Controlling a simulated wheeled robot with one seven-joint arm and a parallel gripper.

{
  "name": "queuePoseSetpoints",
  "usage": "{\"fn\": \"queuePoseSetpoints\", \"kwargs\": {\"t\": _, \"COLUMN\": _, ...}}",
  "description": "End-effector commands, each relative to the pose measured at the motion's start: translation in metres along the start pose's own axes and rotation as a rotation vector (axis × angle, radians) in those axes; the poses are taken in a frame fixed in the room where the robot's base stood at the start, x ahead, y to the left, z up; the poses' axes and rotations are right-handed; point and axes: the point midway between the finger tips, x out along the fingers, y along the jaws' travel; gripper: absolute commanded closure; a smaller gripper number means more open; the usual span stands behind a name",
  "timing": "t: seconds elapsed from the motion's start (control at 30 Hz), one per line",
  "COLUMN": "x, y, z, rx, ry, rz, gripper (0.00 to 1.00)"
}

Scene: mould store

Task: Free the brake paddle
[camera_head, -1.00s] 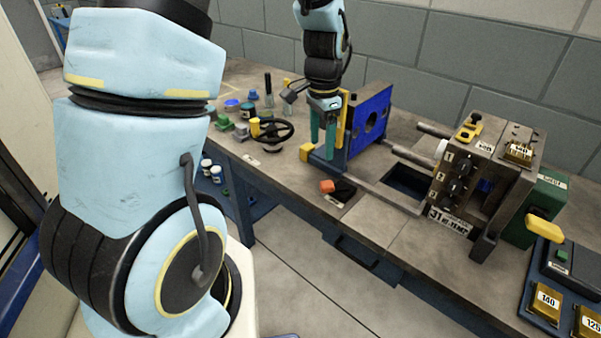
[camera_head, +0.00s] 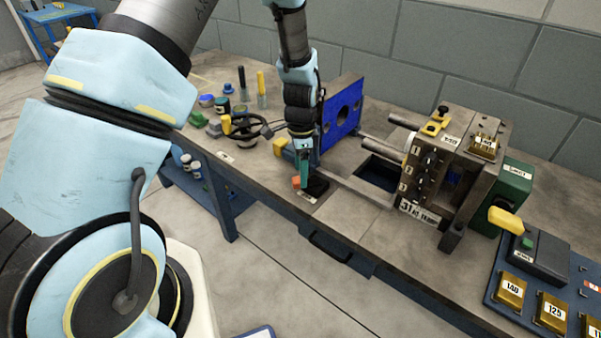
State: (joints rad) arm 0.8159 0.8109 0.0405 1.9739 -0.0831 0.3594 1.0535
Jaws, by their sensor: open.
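My gripper (camera_head: 302,170), with teal fingers, points down at the front of the bench. Its jaws are open, seen nearly edge-on. An orange block (camera_head: 296,181) is right at the fingertips, partly hidden by them; I cannot tell whether they touch. A black pad (camera_head: 316,187) lies just right of the fingertips. No part is readably marked as the brake paddle; the orange block may be it. A yellow paddle-shaped handle (camera_head: 507,222) sticks out beside the green box (camera_head: 515,185) at the right, far from my gripper.
A blue plate (camera_head: 341,115) stands behind my gripper. A handwheel (camera_head: 246,127) and several small pots are to the left. Rails run to a steel mould block (camera_head: 462,160) with numbered knobs. A blue panel (camera_head: 500,290) with brass tags is at lower right. The bench front is mostly clear.

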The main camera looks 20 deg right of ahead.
Motion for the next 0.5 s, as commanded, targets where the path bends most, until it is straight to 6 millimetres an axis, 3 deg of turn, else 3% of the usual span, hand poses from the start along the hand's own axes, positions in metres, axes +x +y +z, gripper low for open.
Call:
{"fn": "queuePoseSetpoints", "kwargs": {"t": 0.2, "x": 0.019, "y": 0.000, "z": 0.000, "rx": -0.001, "ry": 0.000, "rz": 0.000, "gripper": 0.28}}
{"fn": "queuePoseSetpoints", "kwargs": {"t": 0.5, "x": 0.022, "y": -0.001, "z": 0.000, "rx": -0.001, "ry": 0.001, "rz": -0.001, "gripper": 0.28}}
